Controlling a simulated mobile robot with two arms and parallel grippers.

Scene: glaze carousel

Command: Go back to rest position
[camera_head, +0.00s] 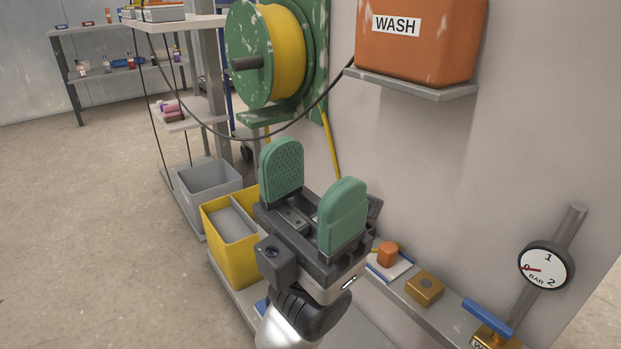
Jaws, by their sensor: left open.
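My left gripper (312,216) is in the lower middle of the head view, pointing up with two green padded fingers. The fingers stand wide apart with nothing between them. It is in front of the wall and the narrow shelf, and hides part of the shelf and of the yellow bin (233,262) behind it. My right gripper does not show.
An orange WASH tank (420,50) sits on a wall bracket. A green reel with yellow hose (268,55) hangs left of it. The lower shelf (398,291) carries small blocks; a gauge (545,268) and blue-handled valve (487,316) are at right. Floor at left is clear.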

